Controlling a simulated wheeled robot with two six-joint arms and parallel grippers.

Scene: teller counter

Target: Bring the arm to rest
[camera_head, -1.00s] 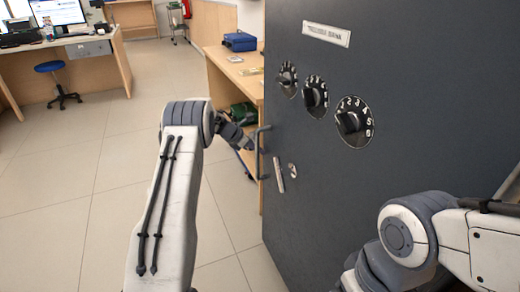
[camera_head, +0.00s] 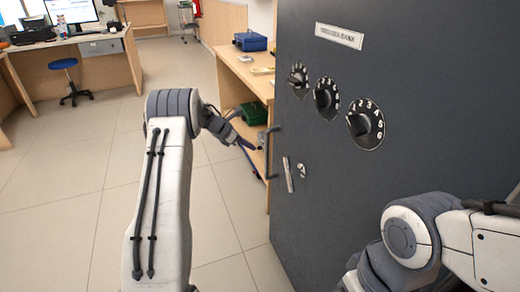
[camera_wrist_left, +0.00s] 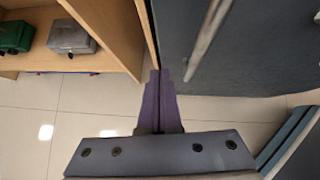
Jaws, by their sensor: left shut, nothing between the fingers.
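My left arm (camera_head: 165,200) comes in from the lower left, bent at the joint. Its gripper (camera_head: 254,147) is small and partly dark in the head view, just left of the vertical handle (camera_head: 271,153) on the dark grey vault door (camera_head: 400,60). In the left wrist view, its two purple fingers (camera_wrist_left: 160,85) lie together with nothing between them. They point toward the gap between the wooden shelf and the door, and the handle bar (camera_wrist_left: 207,27) shows to their right. My right arm (camera_head: 415,235) is folded at the lower right; its gripper is not visible.
A wooden shelf unit (camera_head: 240,75) stands beside the door, with a blue box (camera_head: 250,41) on top and a green box (camera_head: 252,113) inside. In the left wrist view, a grey box (camera_wrist_left: 72,38) sits on the shelf. The tiled floor (camera_head: 70,180) at left is open.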

